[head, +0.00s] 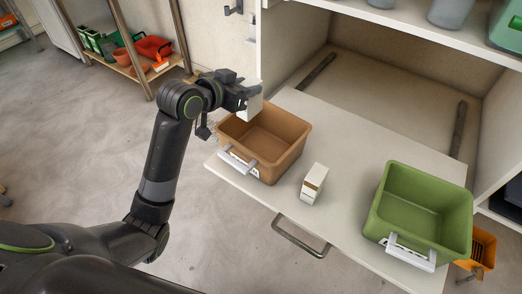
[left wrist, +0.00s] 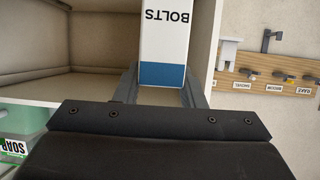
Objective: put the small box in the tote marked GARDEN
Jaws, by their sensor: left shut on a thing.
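My left gripper (head: 248,92) is shut on a white box (head: 254,105), held above the back left part of a brown tote (head: 295,153). In the left wrist view, this box (left wrist: 164,45) reads BOLTS and has a blue band near the fingers. The brown tote stands on the white pulled-out board. A green tote (head: 393,215) stands on the right of the same board. Both have a label holder in front, but I cannot read their labels. A small white and tan box (head: 313,183) stands upright between the totes. My right gripper is out of view.
The white cabinet (head: 355,70) rises behind the board, with grey containers (head: 450,12) on its upper shelf. An orange basket (head: 480,250) hangs lower right. A rack (head: 145,68) with pots is far left. Labelled hooks (left wrist: 265,75) show in the left wrist view.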

